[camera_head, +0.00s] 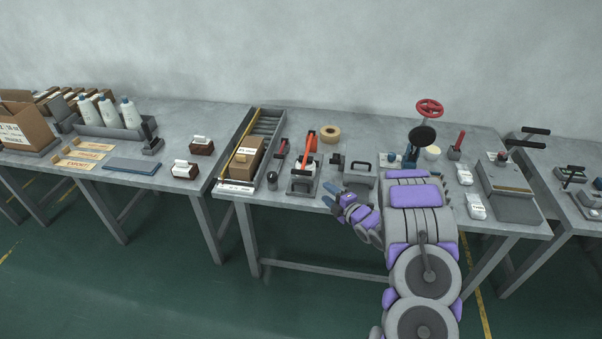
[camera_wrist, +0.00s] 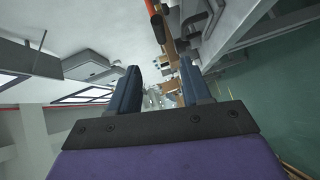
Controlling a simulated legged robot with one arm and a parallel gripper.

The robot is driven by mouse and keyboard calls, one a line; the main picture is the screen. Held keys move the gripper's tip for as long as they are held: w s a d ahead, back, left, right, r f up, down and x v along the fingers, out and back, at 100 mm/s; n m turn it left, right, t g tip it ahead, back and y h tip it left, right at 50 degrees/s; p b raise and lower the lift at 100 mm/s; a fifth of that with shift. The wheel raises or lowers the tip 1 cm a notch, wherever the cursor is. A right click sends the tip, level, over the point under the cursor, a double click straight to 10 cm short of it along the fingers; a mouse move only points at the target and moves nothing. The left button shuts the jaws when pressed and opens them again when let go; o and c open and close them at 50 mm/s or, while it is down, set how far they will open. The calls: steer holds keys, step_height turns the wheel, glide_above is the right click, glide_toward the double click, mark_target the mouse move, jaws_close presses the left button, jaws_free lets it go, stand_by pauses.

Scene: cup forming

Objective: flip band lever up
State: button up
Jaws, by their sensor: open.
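My gripper (camera_head: 334,200) is at the front edge of the middle bench, pointing left. In the wrist view, its two dark blue fingers (camera_wrist: 157,92) stand apart with nothing between them. A small device (camera_head: 301,184) with an upright orange-red lever (camera_head: 311,139) stands on the bench, left of and beyond my gripper, not touching it. I cannot tell for sure which part is the band lever. An orange-and-black handle shows at the top of the wrist view (camera_wrist: 154,20), possibly this lever.
A taped carton (camera_head: 241,160) sits on a roller conveyor (camera_head: 268,122) to the left. A tape roll (camera_head: 330,133) and a grey box with a black handle (camera_head: 359,172) are nearby. A dark cylinder (camera_head: 272,181) stands left of the device. Open floor lies in front.

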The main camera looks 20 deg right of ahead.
mark_target(301, 174)
steer(key=b+x, duration=0.2)
steer(key=x, duration=1.5)
steer(key=shift+d, duration=0.15)
steer(key=shift+f, duration=0.1)
jaws_close()
